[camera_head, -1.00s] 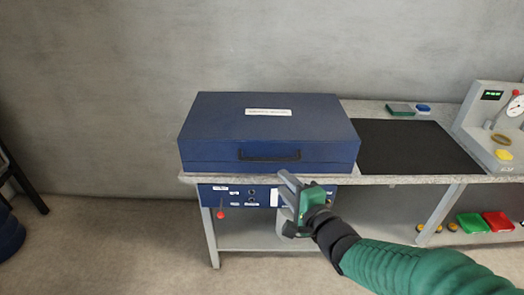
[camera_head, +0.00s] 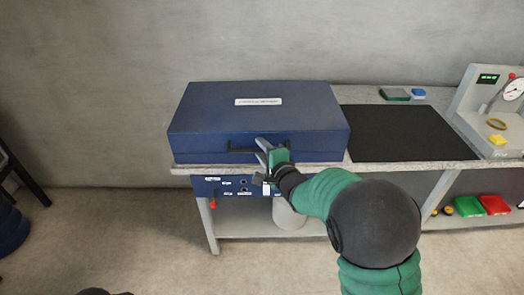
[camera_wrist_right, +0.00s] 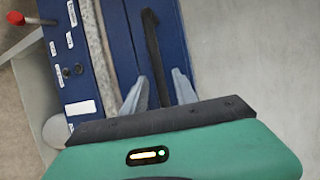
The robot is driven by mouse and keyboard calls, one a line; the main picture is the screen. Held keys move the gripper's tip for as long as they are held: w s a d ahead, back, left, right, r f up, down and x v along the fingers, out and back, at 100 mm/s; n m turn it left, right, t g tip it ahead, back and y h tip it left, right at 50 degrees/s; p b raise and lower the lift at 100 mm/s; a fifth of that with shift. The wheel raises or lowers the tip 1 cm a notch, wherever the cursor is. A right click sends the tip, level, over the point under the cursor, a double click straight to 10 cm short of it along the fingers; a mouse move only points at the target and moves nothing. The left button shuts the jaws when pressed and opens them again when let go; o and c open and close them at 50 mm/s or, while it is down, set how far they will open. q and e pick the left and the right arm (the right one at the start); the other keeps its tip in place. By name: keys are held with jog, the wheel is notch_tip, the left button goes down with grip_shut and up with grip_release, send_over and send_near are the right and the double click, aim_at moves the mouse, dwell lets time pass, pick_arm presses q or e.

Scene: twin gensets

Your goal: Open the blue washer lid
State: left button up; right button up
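The blue washer lid (camera_head: 230,120) is shut, a wide box-shaped cover with a pale label on top, at the left of the bench. A black bar handle (camera_head: 238,150) runs along its front face. My right gripper (camera_head: 264,146) is at the front of the lid, at the handle. In the right wrist view its two grey fingers (camera_wrist_right: 158,90) are open, one on each side of the black handle (camera_wrist_right: 153,55), with gaps visible. My left gripper does not show.
Under the lid is a blue panel (camera_head: 226,187) with labels, knobs and a red-tipped lever (camera_head: 213,204). A black mat (camera_head: 405,133) lies to the right. A gauge stand (camera_head: 490,115) stands at the far right. A wall is behind.

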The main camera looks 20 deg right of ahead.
jog(key=shift+a+r, duration=0.1)
jog(key=shift+a, duration=0.55)
grip_shut()
jog(key=shift+d, duration=0.1)
jog(key=shift+s+d, duration=0.1)
jog(key=shift+d, duration=0.1)
dwell(0.3)
